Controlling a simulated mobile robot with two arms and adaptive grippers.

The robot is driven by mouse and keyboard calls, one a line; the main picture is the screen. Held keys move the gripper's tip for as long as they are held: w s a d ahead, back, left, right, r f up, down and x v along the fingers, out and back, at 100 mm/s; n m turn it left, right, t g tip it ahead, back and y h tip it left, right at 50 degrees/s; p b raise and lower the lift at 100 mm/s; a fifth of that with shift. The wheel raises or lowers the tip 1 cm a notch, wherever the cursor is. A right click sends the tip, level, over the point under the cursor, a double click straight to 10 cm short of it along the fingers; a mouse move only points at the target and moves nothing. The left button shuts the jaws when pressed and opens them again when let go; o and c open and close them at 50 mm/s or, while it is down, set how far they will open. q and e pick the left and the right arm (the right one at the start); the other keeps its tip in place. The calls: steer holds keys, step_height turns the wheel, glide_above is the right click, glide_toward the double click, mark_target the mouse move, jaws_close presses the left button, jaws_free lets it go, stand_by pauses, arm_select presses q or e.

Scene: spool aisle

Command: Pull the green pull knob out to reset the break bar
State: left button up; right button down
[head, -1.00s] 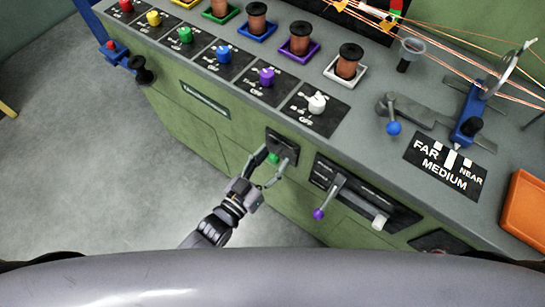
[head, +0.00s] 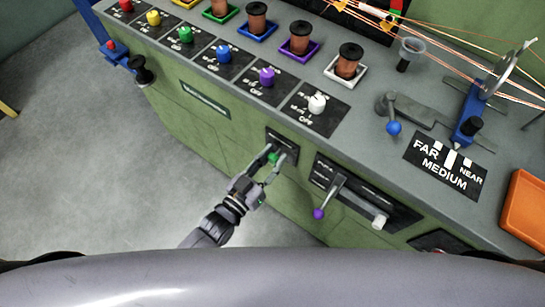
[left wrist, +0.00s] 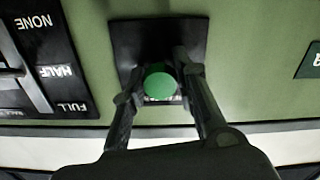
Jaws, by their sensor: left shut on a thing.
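The green pull knob (head: 273,158) sits on a black plate (head: 284,143) on the green front panel of the bench. It also shows in the left wrist view as a round green face (left wrist: 160,85), with the black plate behind it. My left gripper (head: 271,160) reaches up to the panel, and its two fingers stand on either side of the knob, shut on it. In the left wrist view the fingers (left wrist: 157,90) frame the knob left and right. My right gripper is not in view.
Right of the knob, a purple-tipped lever (head: 319,213) and a white handle (head: 380,221) stick out from a black panel. Several knobs, such as a white one (head: 317,103), stand on the bench top above. An orange tray (head: 525,210) lies at the right. Floor at left is clear.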

mark_target(271, 161)
arm_select(q)
jaws_close()
steer(key=p+v, duration=0.1)
steer(key=v, duration=0.2)
steer(key=shift+s+a, duration=0.15)
steer(key=shift+s, duration=0.05)
steer(key=shift+w+f, duration=0.1)
steer(key=o, duration=0.8)
jaws_free()
steer(key=shift+o, duration=1.1)
